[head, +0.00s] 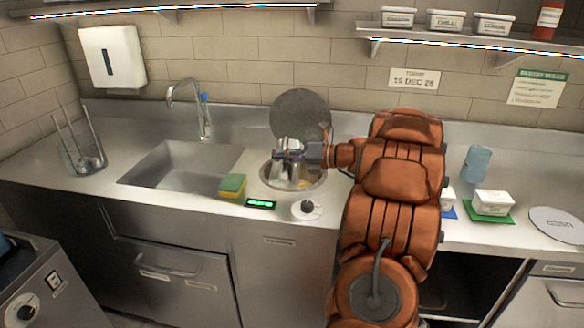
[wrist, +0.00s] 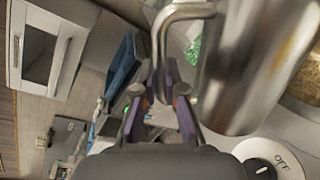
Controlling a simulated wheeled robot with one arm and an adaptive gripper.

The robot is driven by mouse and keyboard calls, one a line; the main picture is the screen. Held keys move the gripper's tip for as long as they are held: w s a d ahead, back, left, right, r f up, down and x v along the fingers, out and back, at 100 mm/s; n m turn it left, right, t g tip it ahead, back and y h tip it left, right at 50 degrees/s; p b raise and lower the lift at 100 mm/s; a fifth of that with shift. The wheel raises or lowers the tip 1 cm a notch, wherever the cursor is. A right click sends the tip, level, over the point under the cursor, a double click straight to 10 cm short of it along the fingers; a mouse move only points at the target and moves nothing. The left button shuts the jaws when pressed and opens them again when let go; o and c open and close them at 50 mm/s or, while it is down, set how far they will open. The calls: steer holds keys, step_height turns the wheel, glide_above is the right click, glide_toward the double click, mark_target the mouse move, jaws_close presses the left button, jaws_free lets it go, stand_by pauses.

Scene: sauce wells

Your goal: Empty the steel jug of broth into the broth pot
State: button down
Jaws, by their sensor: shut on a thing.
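My gripper (head: 290,150) is over the round broth pot (head: 318,186), which is set into the counter right of the sink. It is shut on the handle of the steel jug (head: 287,173). The jug hangs over the pot's opening and partly hides it. In the wrist view the jug (wrist: 250,65) fills the upper right, with its bent handle running down to my gripper's fingers (wrist: 160,95). The pot's rim (wrist: 306,110) and pale brown contents show beyond the jug. The jug's mouth and inside are hidden, and I cannot tell its exact tilt.
A round lid (head: 300,114) stands up behind the pot. A yellow-green sponge (head: 232,185), a green-lit display (head: 261,204) and a knob (head: 306,209) lie near its front. A blue cup (head: 476,163) and white tubs (head: 493,202) are to the right.

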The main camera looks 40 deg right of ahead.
steer(key=shift+w+d+m, duration=0.1)
steer(key=shift+d+m, duration=0.05)
steer(key=shift+m, duration=0.15)
steer(key=shift+w+d+f+m+g+p, duration=0.3)
steer(key=shift+d+f+m+p, duration=0.1)
steer(key=shift+m, duration=0.1)
steer(key=shift+r+p, duration=0.35)
steer(key=shift+p, duration=0.3)
steer(key=shift+w+d+r+m+p, duration=0.1)
steer(key=shift+w+d+m+p, duration=0.15)
steer(key=shift+p, duration=0.7)
steer(key=shift+s+p, duration=0.1)
steer(key=shift+p, duration=0.35)
steer(key=shift+y+p, duration=0.3)
steer(key=shift+p, duration=0.15)
